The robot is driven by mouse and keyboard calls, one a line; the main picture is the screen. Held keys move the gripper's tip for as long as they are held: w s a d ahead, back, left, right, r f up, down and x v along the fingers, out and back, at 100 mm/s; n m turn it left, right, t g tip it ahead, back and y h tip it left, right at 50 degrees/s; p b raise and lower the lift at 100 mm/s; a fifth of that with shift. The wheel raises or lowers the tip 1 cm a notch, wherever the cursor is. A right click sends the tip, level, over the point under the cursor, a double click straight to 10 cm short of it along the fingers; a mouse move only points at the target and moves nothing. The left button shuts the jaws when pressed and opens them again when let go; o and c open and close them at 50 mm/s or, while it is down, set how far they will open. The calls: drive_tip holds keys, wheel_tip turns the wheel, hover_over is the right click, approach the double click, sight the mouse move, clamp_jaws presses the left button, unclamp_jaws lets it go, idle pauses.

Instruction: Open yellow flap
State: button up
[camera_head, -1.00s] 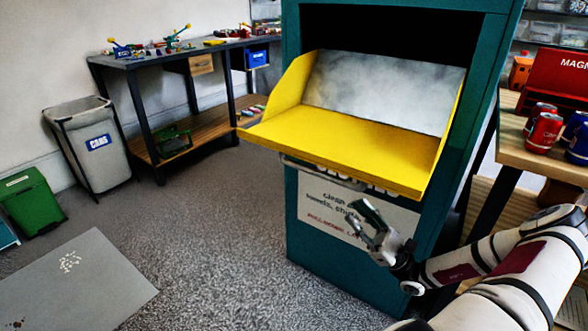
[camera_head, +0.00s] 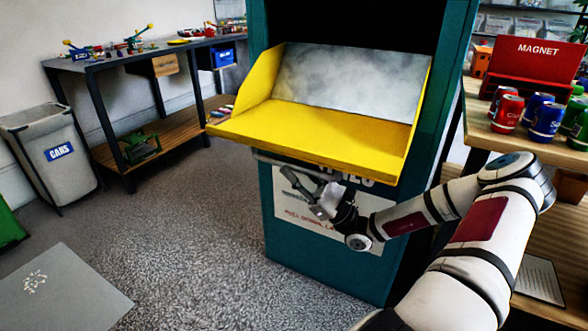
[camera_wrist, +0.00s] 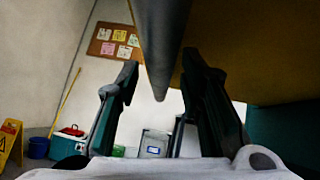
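The yellow flap (camera_head: 310,132) is hinged down and open on the teal bin (camera_head: 420,120). It juts forward like a tray, with side cheeks and a grey-white inner panel behind it. A pale handle bar (camera_head: 275,160) runs under its front edge. My gripper (camera_head: 303,183) is below the flap, close to the bar. In the wrist view my gripper's two fingers (camera_wrist: 160,62) are spread apart. A grey rounded bar (camera_wrist: 163,45) shows between them, and the flap's dark yellow underside (camera_wrist: 245,45) fills the upper right. I cannot tell whether the fingers touch the bar.
A bench with toys (camera_head: 130,60) and a grey cans bin (camera_head: 45,160) stand to the left. A wooden table with cans (camera_head: 507,112) and a red magnet box (camera_head: 535,68) is at right.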

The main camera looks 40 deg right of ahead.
sight(293, 148)
drive_tip(key=shift+w+a+r, duration=0.15)
drive_tip(key=shift+w+r, duration=0.05)
clamp_jaws()
drive_tip(key=shift+r, duration=0.15)
drive_tip(key=r+m+h+p, duration=0.1)
drive_tip(key=p, duration=0.2)
drive_tip(key=r+m+t+h+p, duration=0.1)
drive_tip(key=r+m+p, duration=0.1)
drive_tip(key=p, duration=0.1)
drive_tip(key=r+m+t+h+p, duration=0.1)
drive_tip(key=r+m+h+p, duration=0.1)
drive_tip(key=shift+s+a+p, duration=0.1)
drive_tip(key=shift+a+p, duration=0.15)
drive_tip(key=shift+p, duration=0.15)
drive_tip(key=shift+h, duration=0.3)
